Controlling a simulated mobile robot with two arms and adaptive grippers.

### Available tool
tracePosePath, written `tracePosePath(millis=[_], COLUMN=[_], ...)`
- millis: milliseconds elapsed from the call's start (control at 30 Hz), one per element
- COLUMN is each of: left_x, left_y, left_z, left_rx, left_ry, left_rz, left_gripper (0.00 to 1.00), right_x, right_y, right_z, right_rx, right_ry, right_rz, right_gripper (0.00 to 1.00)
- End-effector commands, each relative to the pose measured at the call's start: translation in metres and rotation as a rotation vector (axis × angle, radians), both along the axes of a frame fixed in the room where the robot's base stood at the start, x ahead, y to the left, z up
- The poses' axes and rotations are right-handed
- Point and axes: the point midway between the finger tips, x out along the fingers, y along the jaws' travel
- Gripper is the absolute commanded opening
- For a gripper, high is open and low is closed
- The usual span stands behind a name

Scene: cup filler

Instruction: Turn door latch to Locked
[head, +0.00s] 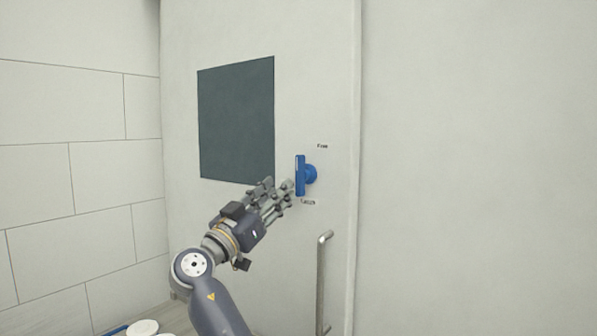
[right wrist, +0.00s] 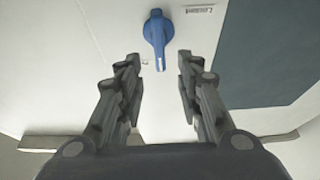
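The blue door latch (head: 300,176) is mounted on the pale door (head: 225,35); its handle looks upright in the head view. A label (head: 322,146) sits above it and another (head: 308,202) below. In the right wrist view, the latch (right wrist: 157,32) points down the picture, its white-marked tip close to a small, partly hidden label; the "Locked" label (right wrist: 200,9) is upside down at the upper right. My right gripper (head: 279,185) is open just left of the latch. Its fingers (right wrist: 160,70) spread either side of the handle tip, with no clear contact. My left gripper is not in view.
A dark window panel (head: 236,120) is on the door, left of the latch. A vertical metal door handle (head: 321,285) stands out below the latch. White round items (head: 143,327) sit at the bottom left. The wall right of the door is bare.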

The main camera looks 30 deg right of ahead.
Motion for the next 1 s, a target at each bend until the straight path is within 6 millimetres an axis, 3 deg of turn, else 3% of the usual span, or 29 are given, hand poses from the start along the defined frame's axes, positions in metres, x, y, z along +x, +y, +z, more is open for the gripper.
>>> tracePosePath(millis=[300, 500, 933, 1000], left_x=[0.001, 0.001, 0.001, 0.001], left_y=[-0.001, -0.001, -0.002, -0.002], left_z=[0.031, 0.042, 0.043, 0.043], left_rx=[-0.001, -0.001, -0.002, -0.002], left_ry=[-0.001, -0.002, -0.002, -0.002], left_rz=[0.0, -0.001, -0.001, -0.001], left_gripper=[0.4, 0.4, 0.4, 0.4], right_x=[0.02, 0.031, 0.034, 0.034], right_y=[-0.052, -0.075, -0.084, -0.084], right_z=[0.027, 0.036, 0.037, 0.037], right_rx=[0.001, 0.002, 0.003, 0.003], right_ry=[0.003, 0.002, 0.002, 0.002], right_rz=[-0.003, 0.0, 0.001, 0.001], right_gripper=[0.33, 0.33, 0.33, 0.17])
